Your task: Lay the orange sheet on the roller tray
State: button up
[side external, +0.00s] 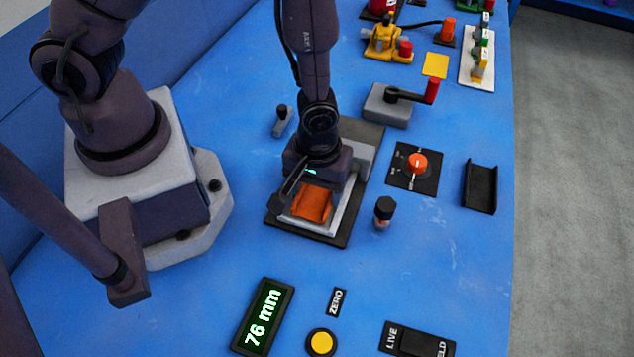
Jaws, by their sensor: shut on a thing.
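The orange sheet (312,205) shows as a small, slightly curved orange piece directly below my gripper (308,192). My gripper points down and is shut on the orange sheet; the hold itself is partly hidden by the fingers and wrist. The sheet is over a shallow pale-rimmed tray (338,218) on a black base. I cannot tell whether the sheet touches the tray floor, or whether this is the roller tray. A black channel-shaped holder (480,187) stands empty to the right.
Close right of the tray are a black-capped knob (384,209) and a red dial (417,164). A grey box with a red-handled crank (398,102) stands behind. A display reading 76 mm (263,317) and a yellow button (321,342) are in front. Blue bench between is clear.

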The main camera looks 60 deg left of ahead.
aim_at(317, 195)
jog(key=o, duration=1.1)
jog(key=shift+o, duration=0.2)
notch_tip(317, 195, up, 8)
jog(key=shift+r, duration=0.25)
dwell(0.4)
